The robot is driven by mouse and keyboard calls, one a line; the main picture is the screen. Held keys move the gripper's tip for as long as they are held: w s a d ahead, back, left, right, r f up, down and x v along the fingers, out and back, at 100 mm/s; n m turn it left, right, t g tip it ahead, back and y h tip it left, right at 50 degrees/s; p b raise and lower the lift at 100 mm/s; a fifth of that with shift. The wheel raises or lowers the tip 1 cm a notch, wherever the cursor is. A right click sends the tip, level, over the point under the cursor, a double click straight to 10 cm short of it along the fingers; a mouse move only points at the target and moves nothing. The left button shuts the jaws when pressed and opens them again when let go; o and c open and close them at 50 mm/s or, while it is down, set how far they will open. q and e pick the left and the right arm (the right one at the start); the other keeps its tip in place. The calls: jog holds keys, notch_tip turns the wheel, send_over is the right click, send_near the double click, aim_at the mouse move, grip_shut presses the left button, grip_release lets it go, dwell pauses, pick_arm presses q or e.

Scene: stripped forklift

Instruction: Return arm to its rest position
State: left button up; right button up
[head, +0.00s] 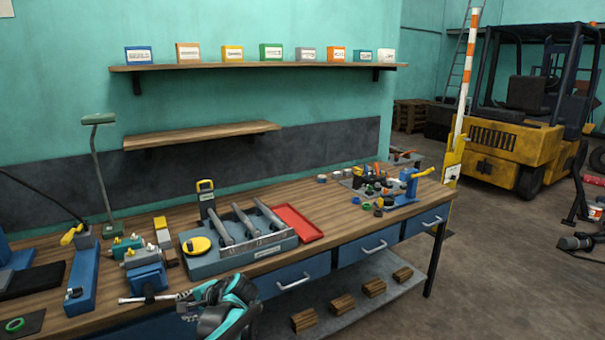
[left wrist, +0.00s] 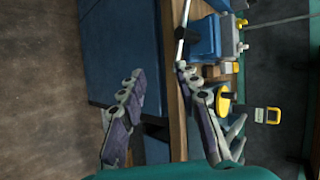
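My left gripper (head: 190,303), teal and black, is in the head view at the front edge of the workbench (head: 335,205), just right of a blue vise (head: 147,277). In the left wrist view its two fingers are spread wide (left wrist: 163,100), with nothing between them. The vise (left wrist: 206,38) and its thin metal rod (left wrist: 183,32) lie just beyond the fingertips. In the head view the rod (head: 132,299) ends close to the fingertips; I cannot tell whether they touch. My right gripper is not in view.
A grey-blue tool tray (head: 215,264) with metal tools and a red tray (head: 297,223) stand on the bench. Blue drawers (head: 363,247) and a lower shelf (head: 345,300) are below. A yellow forklift (head: 500,150) is at the back right. The floor (head: 490,270) right of the bench is largely clear.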

pick_arm(q)
jog(key=s+d+f+n+t+h, duration=0.1)
jog(key=s+d+n+h, duration=0.3)
jog(key=s, duration=0.9)
jog(key=s+d+f+n+t+h, duration=0.1)
jog(key=s+d+n+h, duration=0.2)
jog(key=s+d, duration=0.7)
jog(key=s+h, duration=0.2)
jog(key=s, duration=0.2)
jog(key=shift+n+h, duration=0.3)
jog(key=shift+n, duration=0.1)
jog(key=shift+d+r, duration=0.1)
jog(key=shift+c, duration=0.6)
